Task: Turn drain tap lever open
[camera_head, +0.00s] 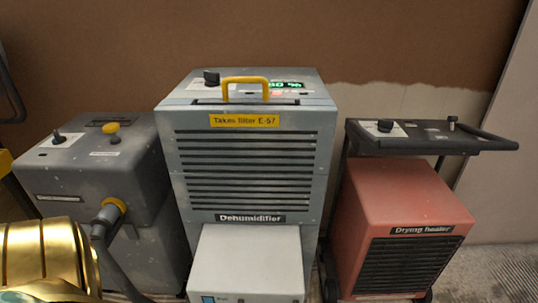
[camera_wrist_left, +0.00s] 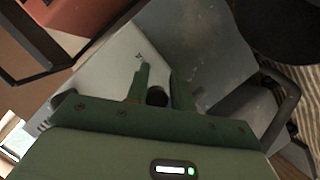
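The grey dehumidifier (camera_head: 322,170) stands upright in the middle of the head view, with a light grey box-shaped lower part (camera_head: 250,262) at its front. I cannot make out a drain tap lever in the head view. In the left wrist view my left gripper (camera_wrist_left: 159,76) has its two green fingers apart. A small dark round part (camera_wrist_left: 157,96) shows between them, near a pale panel (camera_wrist_left: 110,70). I cannot tell whether it is the tap, or whether the fingers touch it. My right gripper is in neither view.
A dark grey machine (camera_head: 65,165) with a hose (camera_head: 113,252) stands left of the dehumidifier. A red drying heater (camera_head: 400,195) with a black top tray (camera_head: 440,140) stands to its right. A brown, partly plastered wall (camera_head: 400,40) is close behind. Bare floor shows at the lower right.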

